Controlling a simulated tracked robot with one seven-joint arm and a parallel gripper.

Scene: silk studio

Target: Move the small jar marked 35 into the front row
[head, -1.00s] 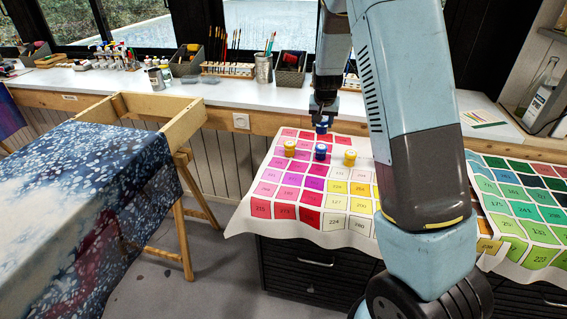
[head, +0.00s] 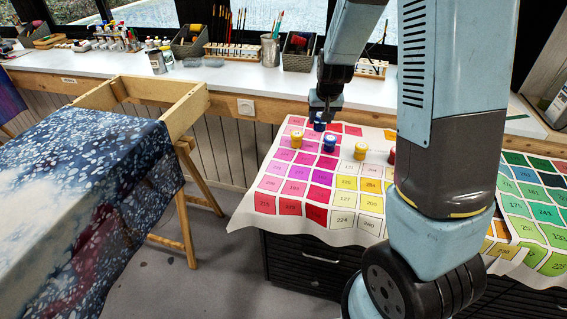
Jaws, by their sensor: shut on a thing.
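Several small jars stand on the colour chart cloth (head: 344,226). A yellow-lidded jar (head: 296,141) is at the left, a blue jar (head: 329,143) in the middle and another yellow jar (head: 361,151) to the right. A red jar (head: 392,155) shows partly from behind my arm. My gripper (head: 320,120) is shut on a blue jar (head: 319,126), just behind the row of jars, low over the cloth. I cannot tell whether the held jar touches the cloth. The numbers on the jars are too small to read.
A long white worktop (head: 200,72) with brushes, bins and bottles runs along the windows behind. A wooden frame draped with blue dyed cloth (head: 80,200) stands at the left. My arm hides the cloth's right middle part.

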